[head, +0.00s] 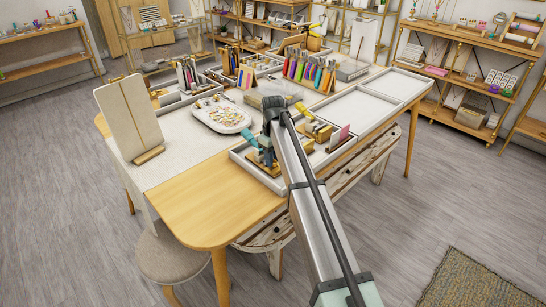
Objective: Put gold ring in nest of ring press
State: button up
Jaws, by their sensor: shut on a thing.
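My arm reaches up from the bottom of the head view to a dark wrist over the table. My gripper's fingers, and anything between them, are hidden behind the wrist. A small device with a teal handle (252,140) stands in a shallow tray just left of my arm. A similar device with a yellow handle (303,109) stands just right of the wrist. I cannot tell which one is the ring press, and its nest is not visible. I cannot make out the gold ring. A white tray (207,125) of small jewellery pieces lies left of the wrist.
A cream display board (128,117) stands at the table's left edge. Racks of coloured pliers (309,73) stand behind my wrist. A pink card (339,138) stands right of my arm. An empty white tray (366,107) lies farther right. The wooden front left corner (205,208) is clear.

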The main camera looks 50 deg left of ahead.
jog(key=shift+f, duration=0.6)
dwell(1.2)
jog(key=o, duration=1)
jog(key=shift+c, duration=0.2)
jog(key=shift+r, duration=0.1)
notch_tip(320, 180, up, 14)
jog(key=shift+f, duration=0.2)
